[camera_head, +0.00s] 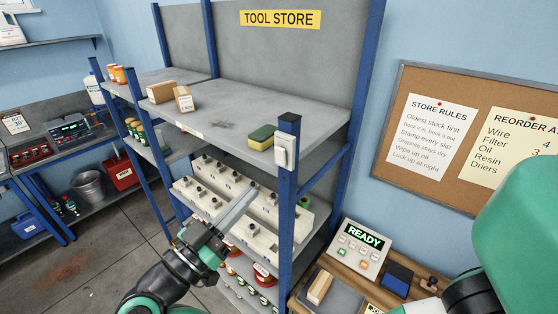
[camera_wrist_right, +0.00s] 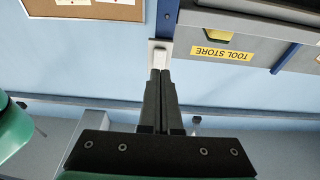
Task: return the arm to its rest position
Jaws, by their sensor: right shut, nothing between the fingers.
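My right gripper (camera_head: 254,194) is in front of the tool store shelving in the head view. Its two long fingers lie together, shut and empty, pointing up and to the right towards the blue corner post. In the right wrist view the shut dark fingertips (camera_wrist_right: 160,74) show against the white switch box, which appears just beyond them; the gap to it cannot be judged. My left gripper is not in view.
A white switch box (camera_head: 286,151) is on the blue front post (camera_head: 288,200). A sponge (camera_head: 262,137) and boxes lie on the top shelf (camera_head: 215,120). White socketed racks (camera_head: 262,240) fill the shelf below. A READY panel (camera_head: 358,248) stands on the right-hand bench.

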